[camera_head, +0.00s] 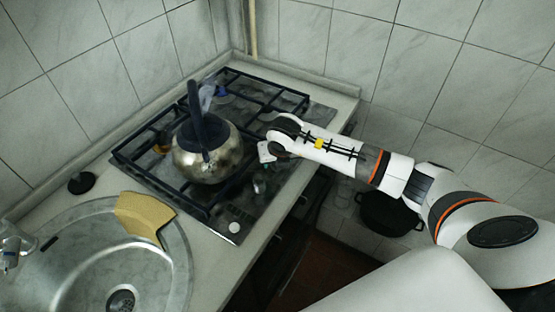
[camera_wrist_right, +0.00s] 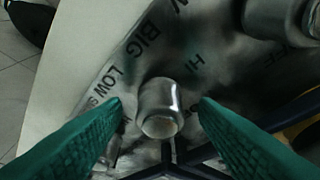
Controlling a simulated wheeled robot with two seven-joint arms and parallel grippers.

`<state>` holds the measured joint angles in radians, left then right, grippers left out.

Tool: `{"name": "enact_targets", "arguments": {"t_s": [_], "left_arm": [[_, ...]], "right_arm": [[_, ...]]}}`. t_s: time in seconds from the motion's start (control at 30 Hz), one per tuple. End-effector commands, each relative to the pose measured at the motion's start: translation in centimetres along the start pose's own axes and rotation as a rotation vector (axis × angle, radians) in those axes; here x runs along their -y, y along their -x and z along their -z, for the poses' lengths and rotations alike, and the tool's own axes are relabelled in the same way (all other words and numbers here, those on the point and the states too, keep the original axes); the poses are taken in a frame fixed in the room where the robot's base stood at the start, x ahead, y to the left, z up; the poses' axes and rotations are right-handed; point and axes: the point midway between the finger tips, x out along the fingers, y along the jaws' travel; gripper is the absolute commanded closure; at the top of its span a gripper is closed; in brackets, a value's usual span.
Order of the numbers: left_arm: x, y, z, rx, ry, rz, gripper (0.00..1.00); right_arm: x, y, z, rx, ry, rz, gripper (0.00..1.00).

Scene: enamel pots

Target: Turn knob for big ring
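In the right wrist view a metal knob (camera_wrist_right: 160,108) stands on the stove's steel panel, beside the printed words BIG, LOW and HI. The two green fingers of my right gripper (camera_wrist_right: 160,112) are open, one on each side of this knob, with gaps visible between them and it. In the head view my right arm reaches in from the right, and its wrist hides most of the gripper and the panel below. The gas stove (camera_head: 222,215) has dark grates. My left gripper is in neither view.
Another metal knob (camera_wrist_right: 288,18) is at the upper right of the wrist view. A metal kettle (camera_head: 205,160) with a dark handle stands on the grate, left of my right wrist. A round sink (camera_head: 60,285) with a yellow cloth (camera_head: 145,215) on its rim is at the lower left.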

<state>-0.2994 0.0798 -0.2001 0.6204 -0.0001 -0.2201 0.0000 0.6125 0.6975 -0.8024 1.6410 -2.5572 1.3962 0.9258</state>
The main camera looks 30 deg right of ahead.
Motion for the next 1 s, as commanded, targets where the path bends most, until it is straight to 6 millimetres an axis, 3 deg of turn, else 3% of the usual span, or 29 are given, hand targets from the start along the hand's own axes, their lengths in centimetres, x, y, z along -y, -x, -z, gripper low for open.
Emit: {"name": "enact_targets", "arguments": {"t_s": [0.37, 0.8, 1.0], "left_arm": [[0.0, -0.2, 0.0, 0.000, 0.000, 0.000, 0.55], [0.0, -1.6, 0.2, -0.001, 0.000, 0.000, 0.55], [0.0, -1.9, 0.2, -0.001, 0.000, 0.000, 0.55]], "right_arm": [[0.1, 0.8, 0.1, -0.003, 0.002, 0.002, 0.46], [0.0, 9.2, 0.0, -0.005, 0.002, 0.001, 0.46], [0.0, 11.6, 0.0, -0.002, 0.001, 0.002, 0.46]]}}
